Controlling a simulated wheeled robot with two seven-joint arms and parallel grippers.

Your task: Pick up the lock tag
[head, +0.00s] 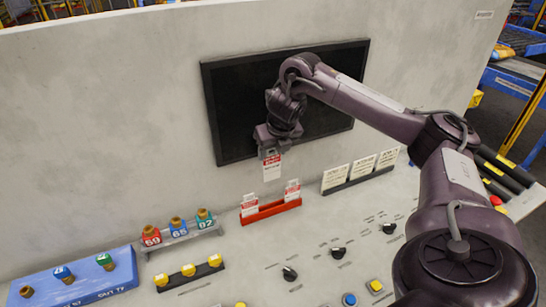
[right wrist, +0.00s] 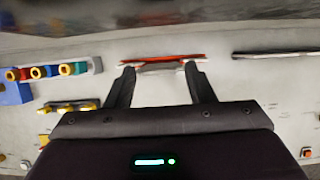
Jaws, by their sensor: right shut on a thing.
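A red-and-white lock tag (head: 271,167) hangs upright below my right gripper (head: 270,148), in front of the panel's back wall. My right gripper is shut on the tag's upper end, above the red tag rack (head: 272,211). Two similar tags, a left one (head: 250,205) and a right one (head: 292,191), stand in the rack with a gap between them. In the right wrist view a thin pale edge (right wrist: 160,67) lies between the two fingers, with a red strip just beyond it. My left gripper is not in view.
A dark screen (head: 236,115) is on the wall behind my right gripper. White cards (head: 362,167) stand in a dark holder right of the rack. Numbered padlocks (head: 178,227) sit to its left. Knobs (head: 338,253) and buttons cover the sloping panel in front.

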